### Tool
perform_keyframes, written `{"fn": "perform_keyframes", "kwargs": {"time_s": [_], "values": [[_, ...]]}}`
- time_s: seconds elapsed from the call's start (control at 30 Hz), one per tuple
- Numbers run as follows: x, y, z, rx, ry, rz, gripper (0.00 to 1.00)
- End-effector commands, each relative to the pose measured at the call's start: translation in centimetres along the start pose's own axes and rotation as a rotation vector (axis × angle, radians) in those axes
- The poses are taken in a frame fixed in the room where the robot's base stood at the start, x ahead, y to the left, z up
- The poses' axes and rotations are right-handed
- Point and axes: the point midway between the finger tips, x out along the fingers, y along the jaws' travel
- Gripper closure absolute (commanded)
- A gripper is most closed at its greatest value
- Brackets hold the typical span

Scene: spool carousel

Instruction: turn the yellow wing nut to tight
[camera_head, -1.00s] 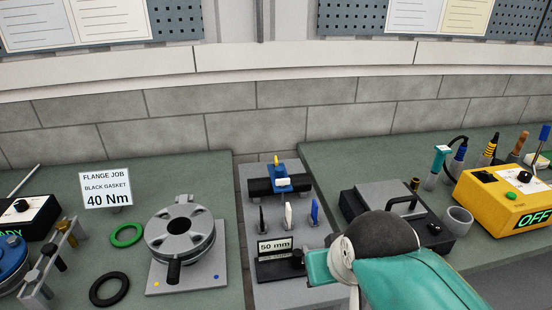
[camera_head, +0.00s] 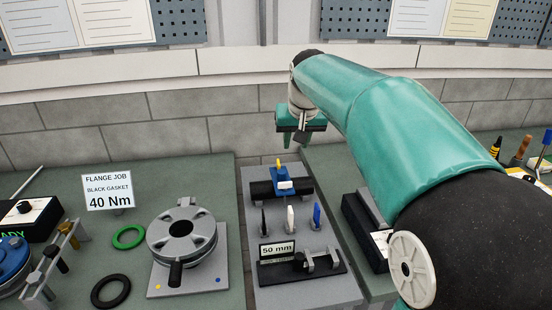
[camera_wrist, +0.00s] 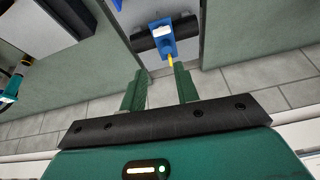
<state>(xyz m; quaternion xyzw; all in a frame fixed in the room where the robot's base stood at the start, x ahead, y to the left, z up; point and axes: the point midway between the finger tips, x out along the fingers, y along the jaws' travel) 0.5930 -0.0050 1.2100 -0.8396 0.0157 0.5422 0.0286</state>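The yellow wing nut (camera_head: 278,161) stands at the back end of a blue clamp (camera_head: 281,182) on a black pipe (camera_head: 261,190). In the wrist view the wing nut (camera_wrist: 171,60) shows small, at the end of the blue clamp (camera_wrist: 162,38) and close to the right fingertip in the picture. My gripper (camera_head: 295,143) is raised above and behind the clamp. In the wrist view my gripper (camera_wrist: 161,72) has its two green fingers apart, with nothing between them. The wing nut looks clear of the fingers.
Several coloured levers (camera_head: 289,217) and a 50 mm gauge (camera_head: 277,249) stand in front of the clamp. A grey flange (camera_head: 182,232) is to the left, with green (camera_head: 128,236) and black rings (camera_head: 110,290). The brick wall (camera_head: 160,134) is behind. My arm hides much of the right bench.

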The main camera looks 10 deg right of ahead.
Motion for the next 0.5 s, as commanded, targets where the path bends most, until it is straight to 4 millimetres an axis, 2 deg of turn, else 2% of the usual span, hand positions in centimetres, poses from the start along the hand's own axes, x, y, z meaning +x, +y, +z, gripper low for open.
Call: {"fn": "perform_keyframes", "kwargs": {"time_s": [0.03,0.1,0.3,0.4,0.5], "values": [[1.4,-0.1,-1.6,0.001,-0.008,0.004,0.69],[2.9,-0.3,-3.7,0.002,-0.013,0.009,0.69],[7.8,-1.2,-8.5,0.001,-0.025,0.023,0.69],[9.8,-1.5,-9.9,0.0,-0.03,0.029,0.69],[10.8,-1.7,-10.7,-0.001,-0.03,0.033,0.69]]}}
